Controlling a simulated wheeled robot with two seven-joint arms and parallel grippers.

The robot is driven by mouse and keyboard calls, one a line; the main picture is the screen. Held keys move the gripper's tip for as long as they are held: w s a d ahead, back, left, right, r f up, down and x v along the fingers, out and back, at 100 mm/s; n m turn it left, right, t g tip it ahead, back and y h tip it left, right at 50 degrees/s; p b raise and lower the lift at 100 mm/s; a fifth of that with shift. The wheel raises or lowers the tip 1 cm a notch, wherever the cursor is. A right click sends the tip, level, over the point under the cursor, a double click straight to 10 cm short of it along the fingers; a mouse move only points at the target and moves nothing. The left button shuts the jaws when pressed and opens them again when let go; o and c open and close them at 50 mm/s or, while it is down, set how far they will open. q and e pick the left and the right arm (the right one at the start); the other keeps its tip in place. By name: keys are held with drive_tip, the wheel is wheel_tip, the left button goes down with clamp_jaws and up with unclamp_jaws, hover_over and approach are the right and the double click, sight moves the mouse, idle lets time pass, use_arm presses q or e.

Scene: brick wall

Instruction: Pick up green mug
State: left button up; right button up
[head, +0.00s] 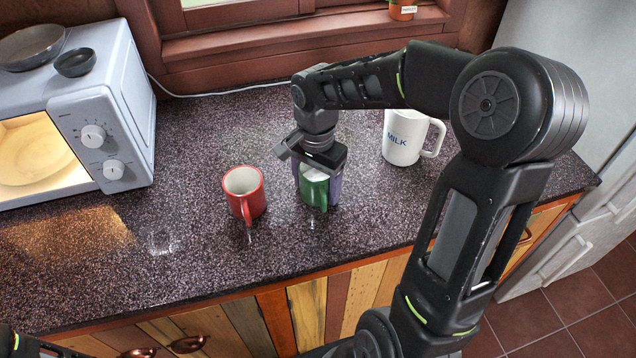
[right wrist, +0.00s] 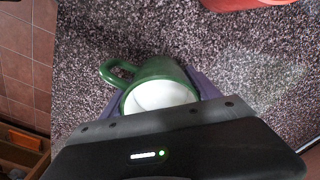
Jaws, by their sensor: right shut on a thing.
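The green mug (head: 314,188) stands on the dark speckled counter (head: 190,240), between a red mug and a white MILK mug in the head view. In the right wrist view the green mug (right wrist: 163,84) shows its white inside and its handle toward the left. My right gripper (head: 319,183) comes down over the mug from above, with purple fingers on both sides of it, shut on it. The right wrist view shows the fingers (right wrist: 160,100) beside the mug. The gripper body hides part of the mug's rim. Only a bit of my left arm shows at the lower left corner; its gripper is out of view.
The red mug (head: 244,192) stands close to the left of the green mug. The white MILK mug (head: 403,138) stands behind to the right. A microwave (head: 122,95) with bowls on top is at the left. The counter's front left is clear.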

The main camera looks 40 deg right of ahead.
drive_tip(key=c, duration=0.7)
drive_tip(key=shift+r, duration=0.25)
drive_tip(key=shift+r+b, duration=0.45)
drive_tip(key=shift+r, duration=4.3)
